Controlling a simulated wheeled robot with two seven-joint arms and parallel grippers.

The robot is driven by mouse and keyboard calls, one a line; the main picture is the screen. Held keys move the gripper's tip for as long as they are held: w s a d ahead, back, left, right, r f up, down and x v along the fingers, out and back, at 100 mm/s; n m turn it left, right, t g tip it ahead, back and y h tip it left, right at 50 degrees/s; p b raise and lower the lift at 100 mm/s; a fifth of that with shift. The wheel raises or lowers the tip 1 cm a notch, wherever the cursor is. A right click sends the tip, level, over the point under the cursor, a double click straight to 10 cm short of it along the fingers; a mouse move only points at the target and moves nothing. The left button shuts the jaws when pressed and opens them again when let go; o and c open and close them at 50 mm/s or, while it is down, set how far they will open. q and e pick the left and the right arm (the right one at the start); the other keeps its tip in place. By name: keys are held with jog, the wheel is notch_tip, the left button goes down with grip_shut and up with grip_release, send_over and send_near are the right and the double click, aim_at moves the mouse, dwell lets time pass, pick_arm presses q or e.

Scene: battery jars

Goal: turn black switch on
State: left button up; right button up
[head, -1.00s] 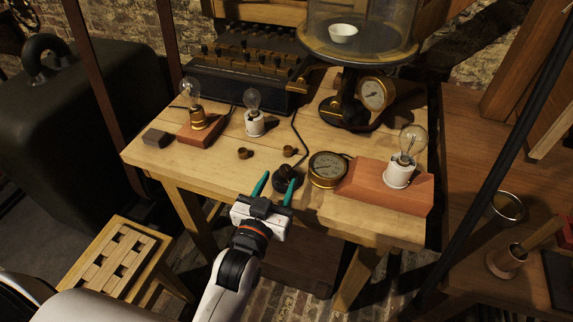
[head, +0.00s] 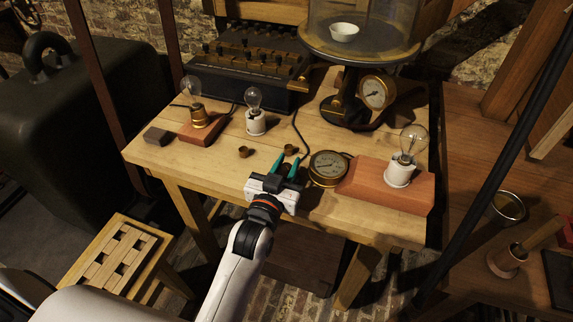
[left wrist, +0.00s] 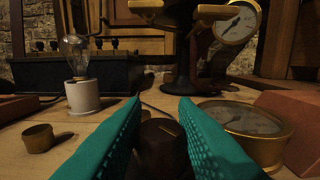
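The black switch (left wrist: 163,148) is a round dark knob with a thin pale line on its top. It stands near the front edge of the wooden table, partly hidden by my fingers in the head view. My left gripper (head: 288,156) has its two green fingers on either side of the knob. In the left wrist view the fingers (left wrist: 161,101) come in from both sides, and the knob fills the gap between them. Whether they press on it or only stand around it I cannot tell. My right gripper is not in view.
A brass gauge (head: 328,168) stands close right of the switch, before a red block (head: 385,186) with a bulb. A bell-jar stand (head: 345,108) is behind.

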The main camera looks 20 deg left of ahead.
pick_arm(q)
jog(key=shift+a+r+m+h+p, duration=0.1)
jog(key=shift+r+m+h+p, duration=0.05)
jog(key=shift+m+h+p, duration=1.3)
jog(key=m+g+h, duration=0.1)
jog(key=h, duration=0.2)
jog(key=m+g+h, duration=0.1)
jog(key=m+g+h+b, duration=0.1)
jog(key=h, duration=0.1)
jog(key=shift+w+f+m+h, duration=0.1)
jog(key=shift+f+m+h, duration=0.15)
jog(key=shift+m, duration=0.1)
jog(key=m+g+h+b, duration=0.1)
jog(key=m+g+h, duration=0.2)
jog(key=shift+r+h+b, duration=0.15)
jog(key=shift+h+b, duration=0.25)
jog(key=m+g+h, duration=0.1)
jog(key=m+g, duration=0.1)
jog(key=g, duration=0.1)
jog(key=m+g+h, duration=0.2)
jog(key=shift+g, duration=0.4)
jog(key=shift+m+g+h+b, duration=0.3)
jog(key=shift+m+g+h, duration=0.2)
jog(key=shift+m+g, duration=1.15)
jog(key=shift+g, duration=0.65)
